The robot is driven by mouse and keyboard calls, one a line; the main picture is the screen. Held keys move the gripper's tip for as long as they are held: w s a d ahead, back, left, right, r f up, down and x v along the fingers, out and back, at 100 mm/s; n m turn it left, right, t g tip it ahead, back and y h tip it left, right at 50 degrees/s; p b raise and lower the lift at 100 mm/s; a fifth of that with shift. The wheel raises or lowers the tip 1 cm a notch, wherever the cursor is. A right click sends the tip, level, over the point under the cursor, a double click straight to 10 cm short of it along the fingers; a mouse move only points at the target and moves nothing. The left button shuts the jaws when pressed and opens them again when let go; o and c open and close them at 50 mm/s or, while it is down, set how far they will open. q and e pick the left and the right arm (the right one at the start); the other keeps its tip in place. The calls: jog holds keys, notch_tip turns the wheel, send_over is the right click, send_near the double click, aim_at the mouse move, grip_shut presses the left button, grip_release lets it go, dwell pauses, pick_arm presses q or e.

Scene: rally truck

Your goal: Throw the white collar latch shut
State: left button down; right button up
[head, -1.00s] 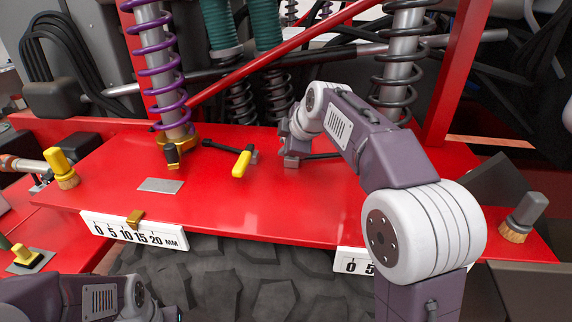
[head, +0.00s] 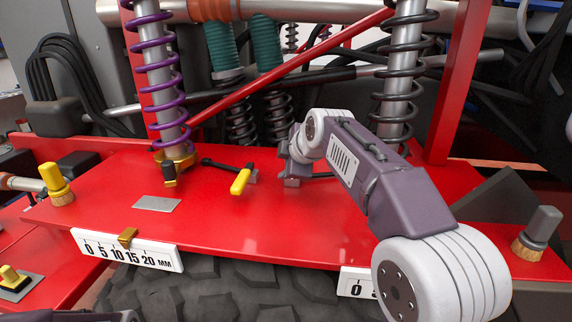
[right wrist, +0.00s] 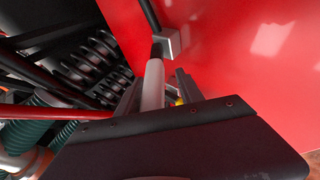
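The white latch handle (right wrist: 153,84) shows in the right wrist view, pointing toward the camera from a grey block (right wrist: 168,43) with a black rod. In the head view my right gripper hides it; the small grey block (head: 292,183) and black rod show beside the gripper. My right gripper (head: 288,160) is low over the red plate. In the right wrist view its fingers (right wrist: 158,90) stand on either side of the white handle, with a gap on the right side, so it looks open. My left gripper is out of view.
A yellow-handled latch (head: 241,182) lies left of my right gripper. A purple spring (head: 157,85) and a black spring (head: 398,90) rise from the red plate (head: 215,215). A red diagonal bar (head: 290,68) crosses behind. The front middle of the plate is clear.

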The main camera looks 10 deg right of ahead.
jog(key=shift+f, duration=0.1)
jog(key=shift+s+r, duration=0.25)
jog(key=b+v, duration=0.1)
jog(key=v, duration=0.7)
jog(key=shift+s+d+r, duration=0.1)
jog(key=shift+r, duration=0.05)
jog(key=p+v, duration=0.4)
jog(key=v, duration=0.6)
jog(key=shift+d+r, duration=0.15)
jog(key=shift+r, duration=0.45)
